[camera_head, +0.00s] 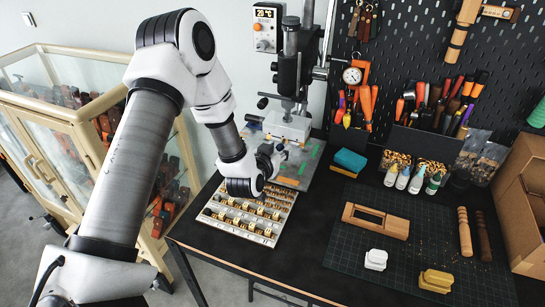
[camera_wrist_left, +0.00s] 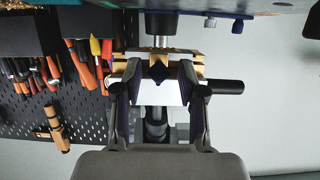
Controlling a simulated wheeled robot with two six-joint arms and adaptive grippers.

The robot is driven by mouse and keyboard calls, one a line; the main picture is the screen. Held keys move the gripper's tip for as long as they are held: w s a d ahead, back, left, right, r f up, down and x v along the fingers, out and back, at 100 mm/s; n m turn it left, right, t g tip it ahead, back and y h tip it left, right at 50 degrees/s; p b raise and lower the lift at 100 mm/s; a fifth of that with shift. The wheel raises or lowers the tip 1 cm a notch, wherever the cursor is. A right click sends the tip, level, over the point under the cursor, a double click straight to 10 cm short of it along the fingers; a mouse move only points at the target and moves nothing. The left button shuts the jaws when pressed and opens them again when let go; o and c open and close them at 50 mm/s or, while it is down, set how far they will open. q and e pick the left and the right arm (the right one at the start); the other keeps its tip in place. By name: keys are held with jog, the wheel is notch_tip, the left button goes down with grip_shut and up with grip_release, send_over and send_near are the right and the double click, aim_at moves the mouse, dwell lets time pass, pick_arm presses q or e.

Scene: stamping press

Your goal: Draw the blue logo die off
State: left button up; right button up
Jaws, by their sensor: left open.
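My left gripper (camera_head: 281,150) reaches the stamping press (camera_head: 291,75), just under its white head block (camera_head: 288,125). In the left wrist view, which looks upside down, the open fingers of my left gripper (camera_wrist_left: 159,92) stand on both sides of the press head. A dark blue, pointed piece (camera_wrist_left: 159,72), probably the blue logo die, sits between the fingertips against a brass-coloured holder (camera_wrist_left: 188,58). I cannot tell whether the fingers touch it. Its logo face is not seen. My right gripper is out of view.
A light tray (camera_head: 204,213) with rows of brass pieces lies in front of the press. A teal sponge-like block (camera_head: 350,159), wooden frame (camera_head: 376,220), small bottles and a cutting mat (camera_head: 345,255) are to the right. A glass cabinet (camera_head: 62,115) stands left.

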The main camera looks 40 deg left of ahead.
pick_arm(q)
jog(key=shift+x, duration=0.75)
jog(key=shift+s+d+r, duration=0.1)
jog(key=shift+s+r, duration=0.15)
jog(key=shift+r, duration=0.1)
grip_shut()
jog(key=shift+w, duration=0.1)
jog(key=shift+s+d+f, duration=0.1)
jog(key=shift+s+d, duration=0.1)
jog(key=shift+s, duration=0.65)
jog(key=shift+s, duration=0.25)
jog(key=s+d, duration=0.1)
jog(key=s, duration=0.5)
jog(key=shift+s+d, duration=0.3)
jog(key=shift+d, duration=0.05)
